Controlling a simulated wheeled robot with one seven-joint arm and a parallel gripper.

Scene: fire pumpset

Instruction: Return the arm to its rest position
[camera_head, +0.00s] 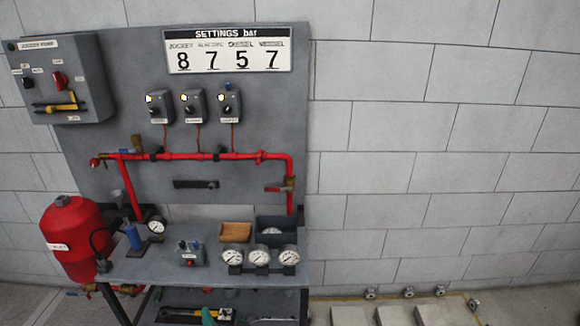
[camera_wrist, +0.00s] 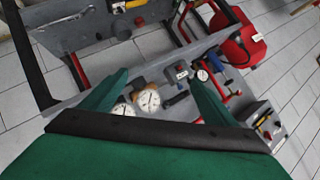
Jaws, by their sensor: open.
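My gripper (camera_wrist: 158,75) shows in the wrist view as two green fingers spread apart, with nothing between their tips. Beyond the fingers are the grey bench (camera_wrist: 72,104) and its round gauges (camera_wrist: 148,100), seen tilted. No contact between fingers and bench is visible.
The bench (camera_head: 215,272) holds gauges (camera_head: 260,257), a wooden tray (camera_head: 236,238) and a dark box (camera_head: 289,231). A red tank (camera_head: 74,232) stands left. A red pipe (camera_head: 200,156) crosses the grey panel (camera_head: 240,120). The wall at right is clear.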

